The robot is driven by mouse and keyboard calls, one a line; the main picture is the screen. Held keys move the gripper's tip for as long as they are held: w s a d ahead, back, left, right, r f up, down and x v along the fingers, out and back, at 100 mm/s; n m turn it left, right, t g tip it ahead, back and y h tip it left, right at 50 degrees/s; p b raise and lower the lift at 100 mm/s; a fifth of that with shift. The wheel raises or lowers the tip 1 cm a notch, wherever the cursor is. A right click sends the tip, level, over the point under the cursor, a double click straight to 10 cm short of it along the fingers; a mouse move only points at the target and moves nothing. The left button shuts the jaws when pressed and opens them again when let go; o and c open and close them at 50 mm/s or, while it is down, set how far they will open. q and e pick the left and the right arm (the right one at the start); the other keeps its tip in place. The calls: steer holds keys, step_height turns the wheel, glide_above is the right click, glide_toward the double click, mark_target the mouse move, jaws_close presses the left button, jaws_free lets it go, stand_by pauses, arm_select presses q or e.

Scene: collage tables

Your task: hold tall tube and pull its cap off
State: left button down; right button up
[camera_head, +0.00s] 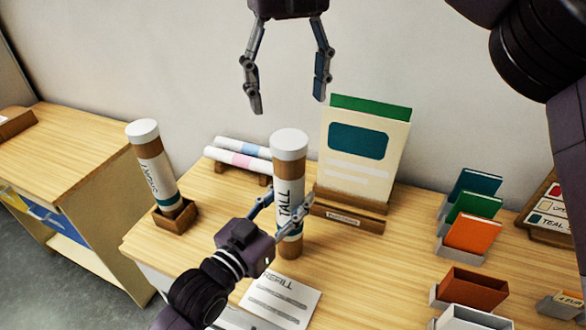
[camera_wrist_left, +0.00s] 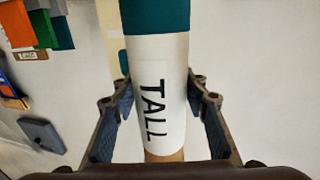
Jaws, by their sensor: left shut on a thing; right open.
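The tall tube (camera_head: 288,195) is brown with a white label reading TALL and a teal band near its bottom. It is upright over the table, and its white cap (camera_head: 289,143) is on its top. My left gripper (camera_head: 284,208) is shut on the tube around its label. The label and the gripper's fingers on both sides of the tube (camera_wrist_left: 158,100) also show in the left wrist view. The cap is outside that view. My right gripper (camera_head: 289,103) is open and empty, pointing down above the cap and apart from it.
A shorter white-capped tube (camera_head: 152,165) stands in a wooden holder (camera_head: 176,216) to the left. Rolled sheets (camera_head: 238,157) lie behind. A board with a green top (camera_head: 364,150) stands right of the tube. Colored cards (camera_head: 474,208) in holders are at right. A REFILL sheet (camera_head: 281,297) lies in front.

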mark_target(289, 138)
step_height(289, 138, up, 4)
steer(key=d+n+y, duration=0.1)
steer(key=d+n, duration=0.1)
steer(key=n, duration=0.7)
steer(key=shift+t+y, duration=0.3)
steer(key=f, duration=0.4)
steer(key=a+f, duration=0.1)
steer(key=f, duration=0.6)
steer(key=shift+a+f, duration=0.4)
steer(key=c, duration=1.4)
steer(key=shift+r, duration=0.3)
steer(key=shift+r, duration=0.9)
